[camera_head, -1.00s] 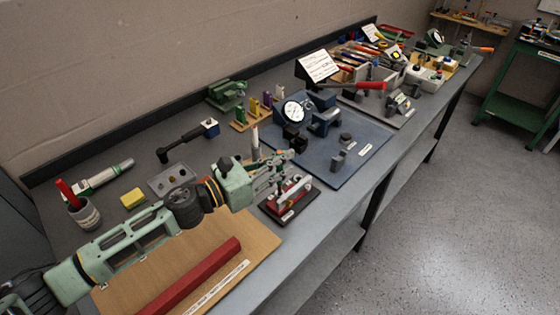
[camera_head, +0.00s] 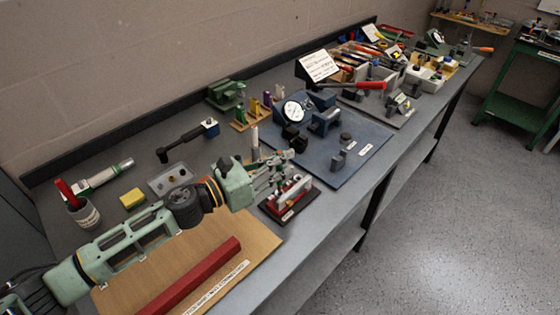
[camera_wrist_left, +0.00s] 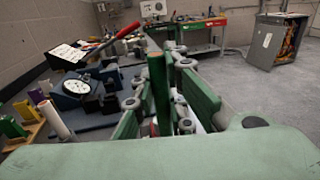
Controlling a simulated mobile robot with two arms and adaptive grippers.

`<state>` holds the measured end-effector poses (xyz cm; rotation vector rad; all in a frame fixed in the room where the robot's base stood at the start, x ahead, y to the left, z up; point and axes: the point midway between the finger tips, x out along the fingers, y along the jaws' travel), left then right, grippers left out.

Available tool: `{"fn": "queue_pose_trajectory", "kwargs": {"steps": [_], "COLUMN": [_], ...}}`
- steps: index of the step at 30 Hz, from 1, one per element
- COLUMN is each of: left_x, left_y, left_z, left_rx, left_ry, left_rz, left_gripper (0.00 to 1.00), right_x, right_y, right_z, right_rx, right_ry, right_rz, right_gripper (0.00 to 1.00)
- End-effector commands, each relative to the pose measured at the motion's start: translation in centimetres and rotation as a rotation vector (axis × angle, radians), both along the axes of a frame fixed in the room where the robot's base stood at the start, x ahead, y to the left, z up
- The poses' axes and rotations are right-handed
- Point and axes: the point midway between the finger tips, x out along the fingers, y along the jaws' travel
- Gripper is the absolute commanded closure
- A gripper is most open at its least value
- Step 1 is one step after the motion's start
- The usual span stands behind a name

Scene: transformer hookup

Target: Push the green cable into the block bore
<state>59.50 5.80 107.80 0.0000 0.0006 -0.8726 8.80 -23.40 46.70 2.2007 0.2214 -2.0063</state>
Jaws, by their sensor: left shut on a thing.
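My left gripper (camera_head: 284,164) is over the small fixture on the bench, with its fingers pointing to the right. In the left wrist view the gripper (camera_wrist_left: 168,85) is shut on the green cable (camera_wrist_left: 159,92), a dark green rod standing upright between the fingers. The fixture's black base (camera_head: 283,215) carries red and pale block parts (camera_head: 292,192) below the fingers. The bore and the cable's lower end are hidden, so I cannot tell whether the cable is inside the block. My right gripper is not in view.
A blue plate (camera_head: 352,160) with a dial gauge (camera_head: 293,111) lies beyond the fixture. A wooden board (camera_head: 255,238) with a red bar (camera_head: 195,277) lies in front. A pale upright cylinder (camera_head: 255,140) and coloured pieces stand close behind. The bench's front edge is clear.

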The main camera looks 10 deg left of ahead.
Motion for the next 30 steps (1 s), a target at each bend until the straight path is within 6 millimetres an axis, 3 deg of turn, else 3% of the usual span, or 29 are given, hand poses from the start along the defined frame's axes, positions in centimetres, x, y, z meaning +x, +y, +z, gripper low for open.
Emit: {"fn": "queue_pose_trajectory", "kwargs": {"steps": [30], "left_x": [0.0], "left_y": [0.0], "left_z": [-2.3], "left_rx": [-0.001], "left_ry": [-0.001], "left_rz": [0.0], "left_gripper": [1.0], "right_x": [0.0], "right_y": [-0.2], "right_z": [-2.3], "right_rx": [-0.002], "right_ry": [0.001], "right_rz": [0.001], "right_gripper": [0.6]}}
